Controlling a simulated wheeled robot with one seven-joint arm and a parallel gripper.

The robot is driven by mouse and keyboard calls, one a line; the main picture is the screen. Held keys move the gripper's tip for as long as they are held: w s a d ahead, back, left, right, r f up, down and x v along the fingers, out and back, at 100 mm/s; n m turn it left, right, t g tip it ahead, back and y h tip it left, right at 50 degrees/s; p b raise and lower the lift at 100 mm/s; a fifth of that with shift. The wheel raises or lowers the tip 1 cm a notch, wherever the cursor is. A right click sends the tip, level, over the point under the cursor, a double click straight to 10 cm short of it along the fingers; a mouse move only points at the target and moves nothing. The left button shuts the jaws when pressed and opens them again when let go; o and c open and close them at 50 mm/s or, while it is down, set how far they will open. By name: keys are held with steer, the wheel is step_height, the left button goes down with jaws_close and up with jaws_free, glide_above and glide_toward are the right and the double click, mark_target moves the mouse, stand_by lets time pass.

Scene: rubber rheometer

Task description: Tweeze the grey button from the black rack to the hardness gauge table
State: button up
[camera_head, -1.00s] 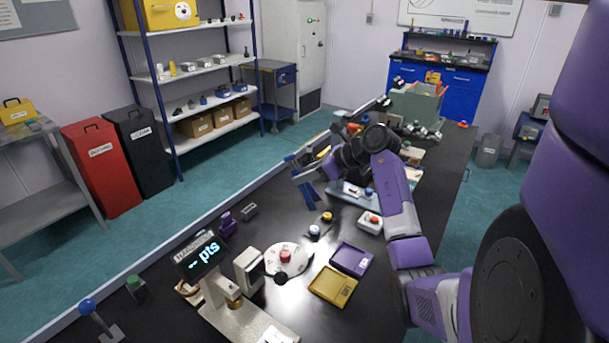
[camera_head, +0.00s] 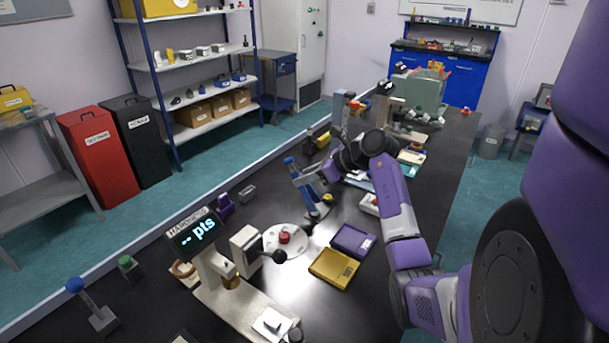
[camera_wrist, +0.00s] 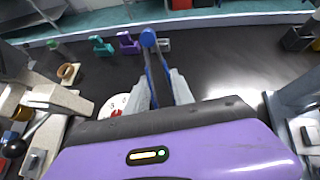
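The hardness gauge (camera_head: 207,270), with a lit screen reading "-- pts", stands at the lower left of the head view. A small brass-coloured round part (camera_head: 231,283) sits under its head, above the pale base. My gripper (camera_wrist: 160,90) is shut on blue tweezers (camera_wrist: 148,38). In the head view the tweezers (camera_head: 301,182) slant down left of my wrist, their lower end close above the bench. A small yellow-topped piece (camera_head: 328,198) is just right of that end. The black rack and the grey button cannot be made out against the dark bench and tweezers.
A white round plate with a red knob (camera_head: 285,238) is beside the gauge. A purple tray (camera_head: 353,241) and a yellow tray (camera_head: 334,268) lie right of it. A purple holder (camera_head: 225,205) and a grey block (camera_head: 248,192) stand left, with bare bench between.

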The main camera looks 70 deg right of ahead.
steer(key=shift+f+b, duration=0.35)
steer(key=shift+f, duration=0.4)
jaws_close()
steer(key=shift+r, duration=0.1)
step_height(320, 180, up, 12)
steer(key=p, duration=0.8)
steer(key=shift+s, duration=0.1)
